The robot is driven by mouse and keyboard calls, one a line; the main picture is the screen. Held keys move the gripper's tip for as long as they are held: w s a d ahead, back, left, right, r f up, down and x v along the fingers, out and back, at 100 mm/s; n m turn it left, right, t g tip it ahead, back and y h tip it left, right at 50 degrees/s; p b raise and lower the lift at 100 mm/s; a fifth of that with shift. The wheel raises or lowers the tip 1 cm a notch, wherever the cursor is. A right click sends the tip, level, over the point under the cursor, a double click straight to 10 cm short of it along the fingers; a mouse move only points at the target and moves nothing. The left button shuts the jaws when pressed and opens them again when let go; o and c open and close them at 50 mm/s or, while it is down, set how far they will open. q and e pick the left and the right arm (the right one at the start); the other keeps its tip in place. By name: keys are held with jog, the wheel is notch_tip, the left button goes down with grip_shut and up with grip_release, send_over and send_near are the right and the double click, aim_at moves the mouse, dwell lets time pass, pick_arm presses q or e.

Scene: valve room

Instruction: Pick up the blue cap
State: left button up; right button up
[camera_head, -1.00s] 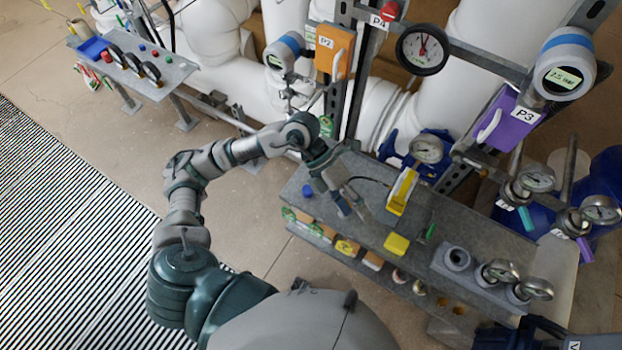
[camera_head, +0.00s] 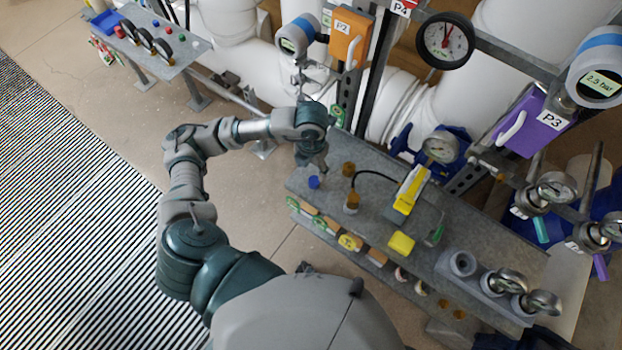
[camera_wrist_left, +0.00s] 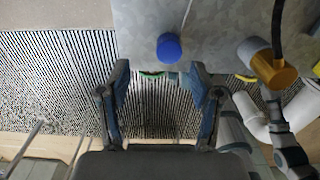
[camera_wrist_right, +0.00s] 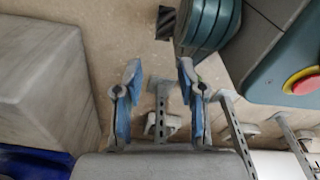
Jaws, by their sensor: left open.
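The blue cap (camera_head: 314,182) stands on the left end of the grey metal bench top (camera_head: 380,228). In the left wrist view the blue cap (camera_wrist_left: 169,47) is ahead of the fingertips, roughly between their lines, near the bench edge. My left gripper (camera_head: 318,168) is just behind the cap in the head view. Its fingers are apart and empty in the left wrist view (camera_wrist_left: 164,80), and do not touch the cap. My right gripper (camera_wrist_right: 158,75) shows only in the right wrist view, with its fingers apart and nothing between them.
A brass fitting with a black cable (camera_head: 352,203) stands right of the cap. A yellow handheld tool (camera_head: 410,190) and a yellow block (camera_head: 401,243) lie further right. Gauges (camera_head: 440,147) and the orange P2 box (camera_head: 350,38) rise behind the bench.

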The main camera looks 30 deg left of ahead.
aim_at(316, 180)
pick_arm(q)
jog(key=shift+d+f, duration=0.25)
jog(key=shift+d, duration=0.05)
jog(key=f, duration=0.2)
jog(key=d+f, duration=0.1)
jog(key=f, duration=0.2)
jog(key=shift+s, duration=0.15)
jog(key=shift+a+f, duration=0.1)
jog(key=shift+a, duration=0.55)
jog(key=shift+c, duration=0.4)
jog(key=c, duration=0.8)
jog(key=shift+d, duration=0.4)
jog(key=shift+c, duration=0.2)
jog(key=shift+d, duration=0.3)
jog(key=shift+r, duration=0.2)
jog(key=shift+a+r, duration=0.2)
jog(key=r, duration=0.3)
jog(key=shift+a, duration=0.35)
jog(key=s+d+r+p, duration=0.1)
jog(key=s+d, duration=1)
jog(key=shift+s+r, duration=0.15)
jog(key=shift+s, duration=0.25)
pick_arm(e)
jog(key=shift+s+d+f, duration=0.2)
jog(key=shift+s, duration=0.3)
jog(key=shift+s+d+f, duration=0.15)
jog(key=shift+s+f, duration=0.1)
jog(key=shift+s, duration=0.25)
jog(key=shift+s+d+f, duration=0.2)
jog(key=shift+s, duration=0.3)
